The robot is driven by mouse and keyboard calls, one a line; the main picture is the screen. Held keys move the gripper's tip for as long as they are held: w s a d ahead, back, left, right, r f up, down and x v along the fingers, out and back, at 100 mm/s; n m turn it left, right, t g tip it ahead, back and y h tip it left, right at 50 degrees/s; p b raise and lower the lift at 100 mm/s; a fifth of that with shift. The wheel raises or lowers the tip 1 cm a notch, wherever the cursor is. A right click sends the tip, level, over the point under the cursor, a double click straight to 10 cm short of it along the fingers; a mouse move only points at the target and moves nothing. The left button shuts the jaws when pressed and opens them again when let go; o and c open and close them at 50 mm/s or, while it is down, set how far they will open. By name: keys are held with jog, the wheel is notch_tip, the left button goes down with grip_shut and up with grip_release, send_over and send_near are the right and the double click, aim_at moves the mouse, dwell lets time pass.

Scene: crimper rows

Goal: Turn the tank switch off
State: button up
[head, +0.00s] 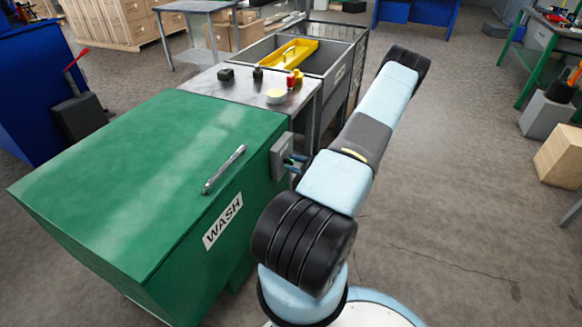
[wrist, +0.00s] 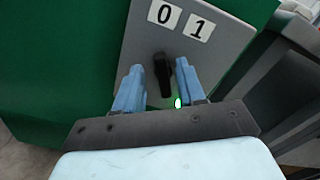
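The green tank (head: 150,160) with a slanted lid, a metal handle and a WASH label stands at the left in the head view. A grey switch box (head: 281,158) is on its right side. In the wrist view the switch box (wrist: 225,52) bears the labels 0 and 1, and a black knob (wrist: 162,74) sits below them. The knob lies roughly upright in the picture; which label it marks is unclear. A green lamp glows below it. My gripper (wrist: 158,76) is open, with one blue finger on each side of the knob. Contact cannot be told.
A metal table (head: 240,92) with small bottles and a pale round item stands behind the tank. A grey basin with a yellow tray (head: 287,54) adjoins it. Open floor lies to the right of my arm.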

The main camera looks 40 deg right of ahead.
jog(key=shift+d, duration=0.1)
jog(key=shift+s+d, duration=0.1)
jog(key=shift+s, duration=0.1)
jog(key=v, duration=1.3)
jog(key=shift+s, duration=0.15)
